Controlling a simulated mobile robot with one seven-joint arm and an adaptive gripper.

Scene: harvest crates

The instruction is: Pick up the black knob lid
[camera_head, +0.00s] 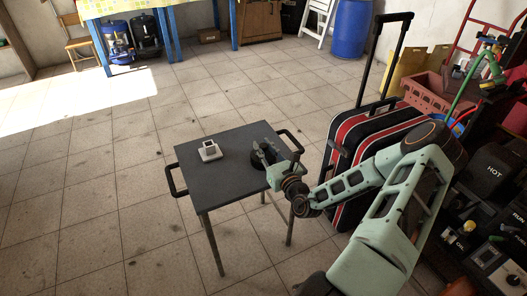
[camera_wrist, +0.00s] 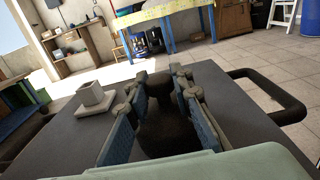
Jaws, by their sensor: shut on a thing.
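The black knob lid (camera_head: 257,162) is on the dark grey table (camera_head: 225,180), right of its middle. In the wrist view the lid (camera_wrist: 165,130) shows as a dark round shape between my fingers, with its knob toward the far end. My gripper (camera_head: 265,153) comes in from the right, low over the table. In the wrist view my gripper (camera_wrist: 160,88) has a finger on each side of the knob and is shut on it. The fingers hide part of the lid. I cannot tell whether it touches the table.
A small white square holder (camera_head: 209,150) stands on the table left of the lid; it also shows in the wrist view (camera_wrist: 92,98). The table has black side handles (camera_head: 172,180). A black and red suitcase (camera_head: 365,150) stands to the right. The floor on the left is clear.

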